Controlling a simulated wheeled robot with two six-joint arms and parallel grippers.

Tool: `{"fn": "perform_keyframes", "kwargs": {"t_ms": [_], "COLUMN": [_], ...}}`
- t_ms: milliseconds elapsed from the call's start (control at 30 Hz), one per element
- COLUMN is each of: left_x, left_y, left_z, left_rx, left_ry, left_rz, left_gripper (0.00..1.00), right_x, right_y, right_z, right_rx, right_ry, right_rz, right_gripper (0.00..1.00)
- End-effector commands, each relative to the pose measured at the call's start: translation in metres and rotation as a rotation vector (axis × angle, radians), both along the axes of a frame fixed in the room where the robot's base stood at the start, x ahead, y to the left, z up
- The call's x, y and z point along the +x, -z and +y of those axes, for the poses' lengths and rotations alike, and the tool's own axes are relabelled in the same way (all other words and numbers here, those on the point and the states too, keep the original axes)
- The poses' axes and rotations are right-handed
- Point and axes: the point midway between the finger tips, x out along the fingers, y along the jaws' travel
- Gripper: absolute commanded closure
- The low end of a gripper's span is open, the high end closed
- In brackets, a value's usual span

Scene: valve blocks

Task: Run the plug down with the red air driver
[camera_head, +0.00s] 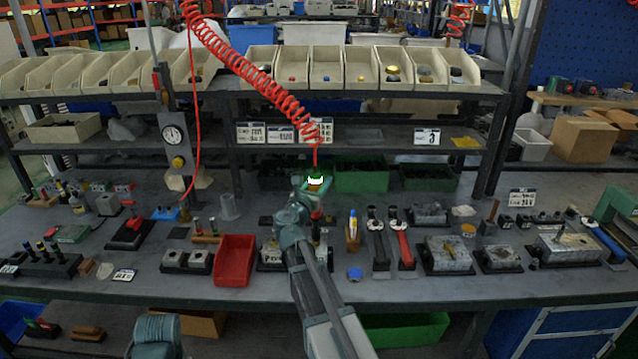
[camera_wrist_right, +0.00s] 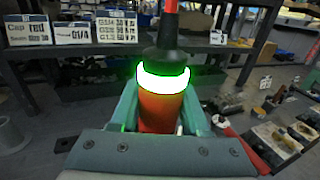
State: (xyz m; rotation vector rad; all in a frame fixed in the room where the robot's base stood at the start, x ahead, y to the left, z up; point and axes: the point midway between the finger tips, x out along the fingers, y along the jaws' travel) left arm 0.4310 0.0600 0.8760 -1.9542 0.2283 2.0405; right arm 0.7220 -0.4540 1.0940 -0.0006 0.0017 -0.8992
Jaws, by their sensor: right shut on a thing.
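The red air driver (camera_wrist_right: 160,110) stands upright between the fingers of my right gripper (camera_head: 314,188), which is shut on it. Its ring glows bright green in both views, and its dark top joins a red coiled hose (camera_head: 262,82) hanging from above. The driver also shows in the head view (camera_head: 316,182), above the middle of the bench. A valve block (camera_head: 270,256) sits below, partly behind my right arm. My left gripper is not in view.
A red tray (camera_head: 234,261) is left of my right arm. Green bins (camera_head: 361,174) line the back, under a shelf (camera_head: 370,140). The bench's front edge is mostly bare.

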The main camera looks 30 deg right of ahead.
Motion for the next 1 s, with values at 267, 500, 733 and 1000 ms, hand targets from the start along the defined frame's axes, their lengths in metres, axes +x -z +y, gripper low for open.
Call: {"fn": "perform_keyframes", "kwargs": {"t_ms": [267, 500, 733, 1000], "left_x": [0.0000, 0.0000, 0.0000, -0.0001], "left_y": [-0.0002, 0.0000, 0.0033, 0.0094], "left_z": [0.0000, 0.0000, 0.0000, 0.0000], "left_rx": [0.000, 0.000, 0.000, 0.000], "left_ry": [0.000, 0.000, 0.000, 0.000], "left_rz": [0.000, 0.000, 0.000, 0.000], "left_gripper": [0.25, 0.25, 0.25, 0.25], "right_x": [0.0001, 0.0001, 0.0001, 0.0001], "right_y": [-0.0005, -0.0003, 0.0030, 0.0091], "right_z": [0.0001, 0.0001, 0.0001, 0.0001], "right_rx": [-0.001, -0.001, -0.001, -0.001], "right_ry": [0.000, 0.000, 0.000, 0.000], "right_rz": [0.000, 0.000, 0.000, 0.000], "right_gripper": [1.00, 1.00, 1.00, 1.00]}}
